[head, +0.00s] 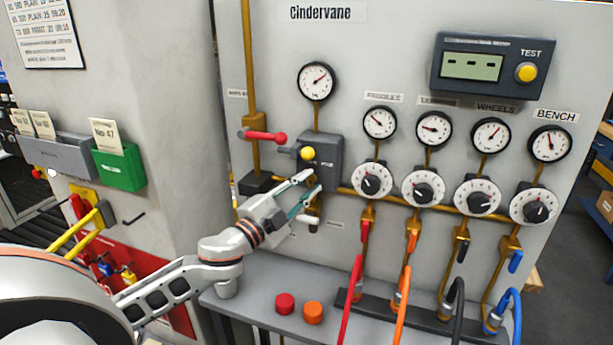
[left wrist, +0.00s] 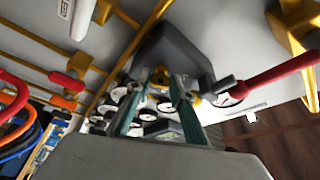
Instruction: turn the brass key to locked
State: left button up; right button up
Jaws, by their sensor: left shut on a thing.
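My left gripper (head: 311,181) reaches from the left to the front of a dark grey box (head: 328,150) on the panel's brass pipework. In the left wrist view, its two teal-padded fingers (left wrist: 157,88) close in on a small brass piece, the brass key (left wrist: 160,74), at the front of the box (left wrist: 180,48). The gripper is shut on it. The fingers hide most of the key, and its angle cannot be read. In the head view I cannot make out the key behind the fingertips. My right gripper is in neither view.
A yellow knob (head: 307,153) sits just above my fingers. A red-handled lever (head: 265,136) sticks out at upper left. Gauges and white dials (head: 372,180) lie to the right. Below, a grey ledge (head: 250,297) carries a red button (head: 285,303), an orange button (head: 313,312) and hoses.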

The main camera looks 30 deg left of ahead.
pick_arm(q)
jog(key=m+g, duration=0.1)
jog(key=m, duration=0.4)
jog(key=shift+r+m+g, duration=0.1)
jog(key=shift+m+g, duration=0.2)
jog(key=shift+g, duration=0.1)
dwell(0.3)
jog(key=o, duration=1.1)
jog(key=shift+s+a, duration=0.15)
jog(key=shift+s, duration=0.55)
jog(key=s+a, duration=0.1)
jog(key=s, duration=0.9)
jog(key=shift+s+a, duration=0.2)
jog(key=shift+a, duration=0.1)
